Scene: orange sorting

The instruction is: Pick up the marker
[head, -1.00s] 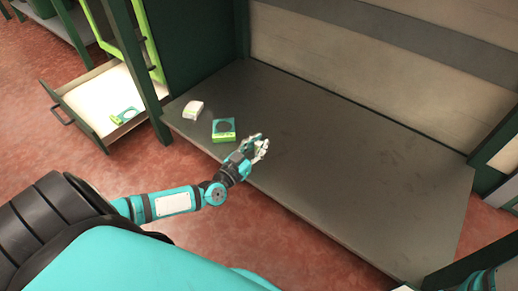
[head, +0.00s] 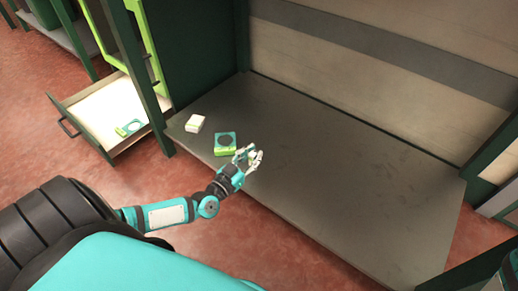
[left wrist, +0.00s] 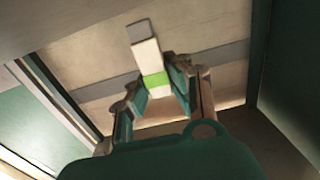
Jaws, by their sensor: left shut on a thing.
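My left gripper (head: 250,158) is over the near edge of the grey table, just right of a green box. In the left wrist view, the gripper (left wrist: 158,88) is shut on the marker (left wrist: 147,58). The marker is a white stick with a grey end and a bright green band. It points up and away from the fingers, with its lower end between them. In the head view the marker cannot be made out among the fingers. My right gripper is not in view.
On the grey table (head: 340,190) are a green box with a dark round top (head: 226,143) and a small white box (head: 195,123). An open drawer (head: 98,97) at left holds a green and teal item (head: 130,127). The table's right side is clear. A dark green post stands left.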

